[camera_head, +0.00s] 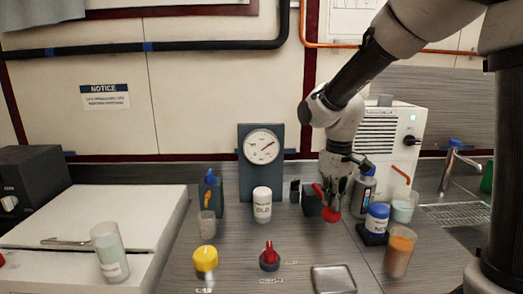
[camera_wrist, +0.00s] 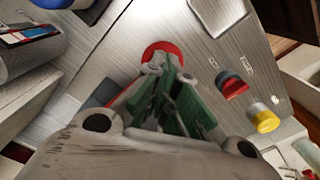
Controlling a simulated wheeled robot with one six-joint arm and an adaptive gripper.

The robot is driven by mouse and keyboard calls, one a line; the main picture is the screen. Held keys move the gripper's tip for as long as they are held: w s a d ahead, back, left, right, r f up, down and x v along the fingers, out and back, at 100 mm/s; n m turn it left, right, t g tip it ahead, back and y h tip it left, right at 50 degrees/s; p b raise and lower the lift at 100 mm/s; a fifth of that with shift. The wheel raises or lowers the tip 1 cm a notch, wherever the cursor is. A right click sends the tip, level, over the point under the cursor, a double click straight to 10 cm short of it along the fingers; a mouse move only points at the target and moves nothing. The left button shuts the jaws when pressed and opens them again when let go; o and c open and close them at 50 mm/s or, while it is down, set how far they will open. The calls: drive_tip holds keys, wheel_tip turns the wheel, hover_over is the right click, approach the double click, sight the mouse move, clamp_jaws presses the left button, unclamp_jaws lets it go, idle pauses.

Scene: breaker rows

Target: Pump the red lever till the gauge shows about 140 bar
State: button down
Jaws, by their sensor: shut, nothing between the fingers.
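The red lever (camera_head: 332,214) shows a round red end beside a dark block (camera_head: 311,201) on the counter. My gripper (camera_head: 338,186) is shut and empty, pointing down just above the lever, partly hiding it. In the wrist view, a round red part (camera_wrist: 160,50) lies just beyond the tips of my shut gripper (camera_wrist: 164,66). I cannot tell whether the fingers touch it. The round white gauge (camera_head: 262,146) stands on a dark panel behind. Its red needle points to the upper right; the scale is too small to read.
A red knob (camera_head: 269,259) and a yellow knob (camera_head: 205,261) sit at the front. A white jar (camera_head: 262,205) stands left of the lever. A blue-lidded jar (camera_head: 377,219), a grey bottle (camera_head: 364,192) and an orange-filled cup (camera_head: 399,252) stand close on the right. A metal tray (camera_head: 333,280) lies in front.

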drive_tip(key=shift+r, duration=2.25)
wheel_tip(320, 180, up, 5)
drive_tip(key=shift+f, duration=0.1)
drive_tip(key=s+d+m+t, duration=0.2)
drive_tip(key=s+d+m, duration=0.1)
drive_tip(key=s+d, duration=0.4)
drive_tip(key=s+d+r+m+t, duration=0.1)
drive_tip(key=s+d+m+t, duration=0.1)
drive_tip(key=s+d, duration=0.5)
drive_tip(key=s+m, duration=0.1)
drive_tip(key=s, duration=0.4)
drive_tip(key=shift+d, duration=0.4)
